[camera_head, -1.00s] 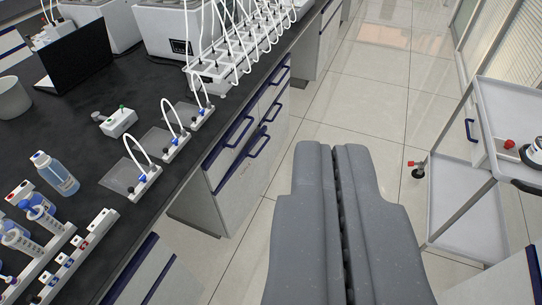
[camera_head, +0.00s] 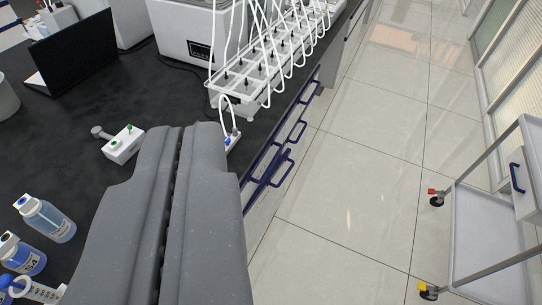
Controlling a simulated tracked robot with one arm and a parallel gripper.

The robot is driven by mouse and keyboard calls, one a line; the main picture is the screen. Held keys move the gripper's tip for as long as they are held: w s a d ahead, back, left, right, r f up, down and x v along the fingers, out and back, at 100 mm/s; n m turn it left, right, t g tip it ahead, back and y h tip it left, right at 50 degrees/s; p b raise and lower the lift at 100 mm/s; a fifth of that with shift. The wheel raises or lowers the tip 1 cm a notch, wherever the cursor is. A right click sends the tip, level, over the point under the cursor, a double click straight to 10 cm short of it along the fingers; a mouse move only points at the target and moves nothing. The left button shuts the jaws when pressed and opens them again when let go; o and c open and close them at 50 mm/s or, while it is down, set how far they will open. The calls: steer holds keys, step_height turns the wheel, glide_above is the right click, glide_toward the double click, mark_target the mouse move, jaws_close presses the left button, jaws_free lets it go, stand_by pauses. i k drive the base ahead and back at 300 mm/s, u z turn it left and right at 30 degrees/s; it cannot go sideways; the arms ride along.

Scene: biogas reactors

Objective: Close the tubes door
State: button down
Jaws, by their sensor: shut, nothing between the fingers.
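My gripper (camera_head: 180,131) is shut and empty, its two grey fingers side by side over the left part of the picture. It appears above the black bench and covers part of it. A long white rack (camera_head: 262,78) with several thin looping white tubes stands on the bench beyond the fingertips. One small white tube holder (camera_head: 232,138) with a curved tube shows just right of the fingertips, partly hidden. Cabinet fronts with blue handles (camera_head: 285,155) line the bench's right side. I cannot tell which part is the tubes door, or whether it is open.
A white-and-grey machine (camera_head: 188,38) and a black laptop (camera_head: 75,50) stand on the bench (camera_head: 60,130). A white wheeled cart (camera_head: 490,240) stands at right. The tiled floor (camera_head: 350,190) between is clear.

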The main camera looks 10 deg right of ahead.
mark_target(260, 209)
steer(key=z, duration=0.1)
steer(key=i, duration=0.9)
steer(key=z, duration=0.45)
